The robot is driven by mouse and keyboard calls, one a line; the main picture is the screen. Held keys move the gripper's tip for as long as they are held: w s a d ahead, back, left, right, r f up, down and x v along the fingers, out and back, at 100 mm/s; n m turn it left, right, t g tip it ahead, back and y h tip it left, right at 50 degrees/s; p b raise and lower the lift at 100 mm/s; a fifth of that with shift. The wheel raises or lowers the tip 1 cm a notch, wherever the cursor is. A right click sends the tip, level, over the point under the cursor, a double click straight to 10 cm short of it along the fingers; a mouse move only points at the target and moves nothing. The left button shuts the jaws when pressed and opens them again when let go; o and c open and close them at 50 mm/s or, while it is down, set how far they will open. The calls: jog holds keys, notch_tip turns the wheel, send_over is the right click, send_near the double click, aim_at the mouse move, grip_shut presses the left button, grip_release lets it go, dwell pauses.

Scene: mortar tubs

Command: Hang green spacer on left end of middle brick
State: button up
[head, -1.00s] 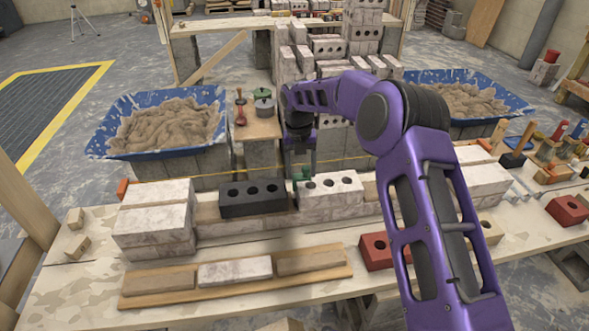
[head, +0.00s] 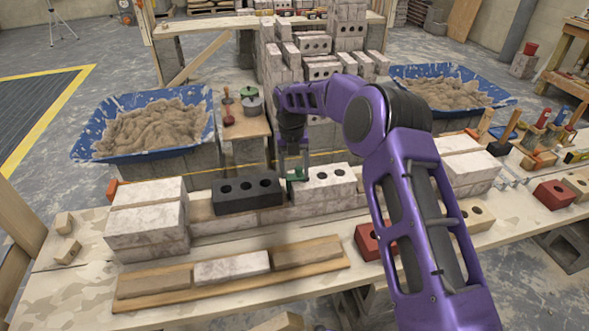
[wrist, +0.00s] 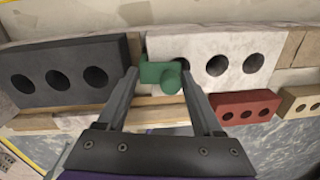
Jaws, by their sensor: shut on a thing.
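The green spacer (head: 297,183) is between the fingertips of my gripper (head: 294,172), which is shut on it. It is at the left end of the pale whitewashed brick with holes (head: 324,187), beside the dark three-hole brick (head: 247,193). My gripper (wrist: 164,84) hides part of the spacer's sides. I cannot tell whether the spacer rests on the brick.
A stacked white block (head: 147,230) stands at the left end of the wall and another (head: 470,167) at the right. Loose pale and tan bricks lie on a board (head: 231,286) in front. Red bricks (head: 553,194) and tools are at the right. Blue mortar tubs (head: 84,150) stand behind.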

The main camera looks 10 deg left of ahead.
jog(key=shift+f, duration=0.35)
jog(key=o, duration=1.4)
jog(key=shift+a, duration=0.1)
